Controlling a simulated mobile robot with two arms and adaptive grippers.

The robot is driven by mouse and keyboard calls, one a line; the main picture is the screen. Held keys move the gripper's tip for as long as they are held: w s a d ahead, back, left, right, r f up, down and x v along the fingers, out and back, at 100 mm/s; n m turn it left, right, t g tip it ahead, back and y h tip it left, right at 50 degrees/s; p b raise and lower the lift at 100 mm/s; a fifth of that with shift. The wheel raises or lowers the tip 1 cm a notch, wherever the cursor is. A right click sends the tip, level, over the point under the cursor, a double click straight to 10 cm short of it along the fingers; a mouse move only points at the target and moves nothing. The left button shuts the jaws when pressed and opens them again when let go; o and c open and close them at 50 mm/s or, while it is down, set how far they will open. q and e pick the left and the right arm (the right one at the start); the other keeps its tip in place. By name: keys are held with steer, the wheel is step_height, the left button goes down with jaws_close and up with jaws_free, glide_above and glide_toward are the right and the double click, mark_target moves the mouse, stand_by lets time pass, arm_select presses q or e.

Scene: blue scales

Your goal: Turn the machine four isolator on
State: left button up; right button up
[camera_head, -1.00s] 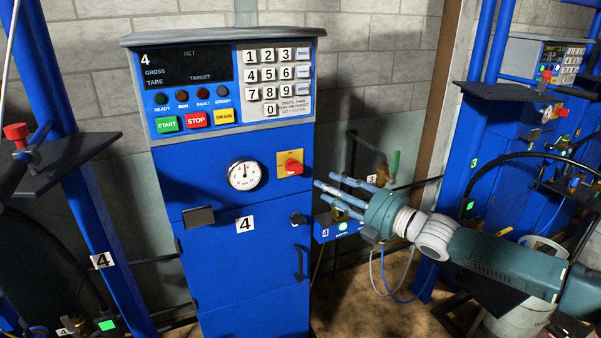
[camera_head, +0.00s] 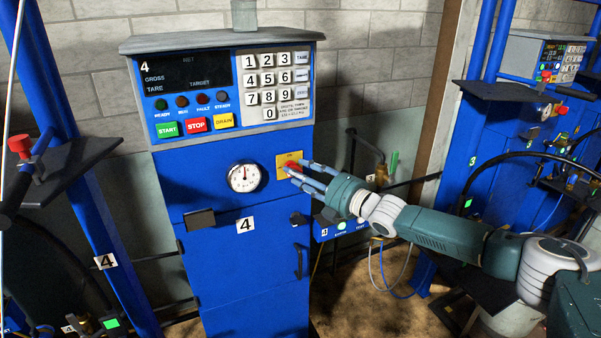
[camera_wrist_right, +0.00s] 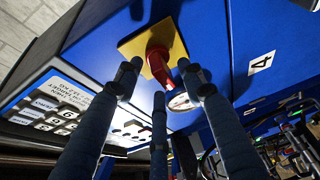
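The machine four isolator is a red rotary knob (camera_head: 292,167) on a yellow plate (camera_head: 281,160), on the blue front of machine four (camera_head: 230,205), right of the round dial. In the right wrist view the red knob (camera_wrist_right: 157,62) stands out from its yellow plate (camera_wrist_right: 133,43). My right gripper (camera_head: 300,172) is at the knob, partly covering it. In the wrist view its spread fingers (camera_wrist_right: 160,82) are apart, with the knob between and just beyond the tips. I cannot tell whether they touch it. My left gripper is not in view.
A black handle (camera_head: 297,219) juts out below the isolator. A pipe with a green-handled valve (camera_head: 388,165) stands right, and machine three (camera_head: 500,150) is further right.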

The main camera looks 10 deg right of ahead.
jaws_close()
steer(key=shift+f+m+t+h+b, duration=0.15)
steer(key=shift+m+t+h+b, duration=0.95)
steer(key=shift+m, duration=2.65)
steer(key=shift+f+m+t+h+b, duration=0.2)
steer(key=shift+m+t+h+b, duration=0.95)
steer(key=shift+m, duration=2.55)
steer(key=shift+f+m+t+h+b, duration=0.15)
steer(key=shift+m+t+h+b, duration=0.95)
steer(key=shift+m, duration=2.65)
steer(key=shift+t+y+b, duration=0.25)
steer(key=shift+y+b, duration=0.3)
steer(key=shift+b, duration=0.05)
